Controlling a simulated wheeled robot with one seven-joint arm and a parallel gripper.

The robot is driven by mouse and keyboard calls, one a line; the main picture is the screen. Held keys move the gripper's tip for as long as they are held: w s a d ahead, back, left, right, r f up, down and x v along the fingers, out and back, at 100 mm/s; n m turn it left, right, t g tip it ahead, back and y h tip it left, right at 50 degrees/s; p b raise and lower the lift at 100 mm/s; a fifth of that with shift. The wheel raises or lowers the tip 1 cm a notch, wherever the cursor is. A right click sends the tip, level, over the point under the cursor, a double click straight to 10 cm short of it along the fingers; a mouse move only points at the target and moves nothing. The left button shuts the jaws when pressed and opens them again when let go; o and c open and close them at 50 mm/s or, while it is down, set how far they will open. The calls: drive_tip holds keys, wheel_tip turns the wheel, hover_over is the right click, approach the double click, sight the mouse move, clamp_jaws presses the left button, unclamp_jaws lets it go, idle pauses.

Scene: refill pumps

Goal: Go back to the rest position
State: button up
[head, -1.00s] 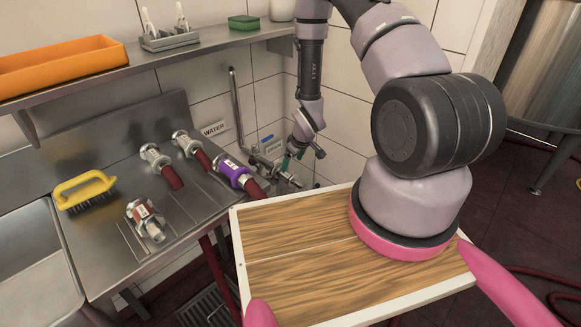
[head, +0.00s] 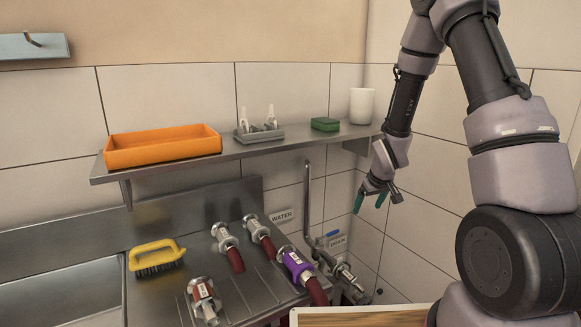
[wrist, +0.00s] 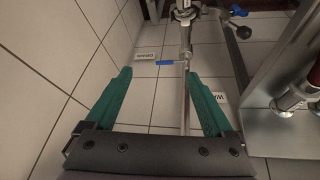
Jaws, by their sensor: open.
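My gripper (head: 370,203) hangs at the right in the head view, fingers pointing down, below the right end of the shelf and in front of the tiled wall. Its two green fingers also show in the wrist view (wrist: 160,90), spread wide with nothing between them. The purple-collared hose coupling (head: 297,262) and the metal pipe valve (head: 345,278) lie below my gripper, apart from it. The vertical pipe (head: 308,205) stands to the left of the fingers.
A metal shelf (head: 240,151) carries an orange bin (head: 162,148), a peg holder (head: 259,133), a green sponge (head: 325,124) and a white cup (head: 361,105). Several hose couplings and a yellow brush (head: 155,257) lie on the steel counter (head: 150,300).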

drive_tip(key=s+d+r+m+t, duration=0.15)
drive_tip(key=s+r, duration=0.25)
drive_tip(key=r, duration=0.7)
drive_tip(key=s+r+m+g, duration=0.15)
drive_tip(key=s+r, duration=0.25)
drive_tip(key=r, duration=0.8)
drive_tip(key=s+a+r+m+t, duration=0.1)
drive_tip(key=s+r+m, duration=0.1)
drive_tip(key=s+r, duration=0.4)
drive_tip(key=s+a+r+m+t+y, duration=0.1)
drive_tip(key=s+r, duration=0.5)
drive_tip(key=s, duration=0.6)
drive_tip(key=shift+s+m+y, duration=0.3)
drive_tip(key=shift+s+m, duration=0.1)
drive_tip(key=shift+m, duration=0.3)
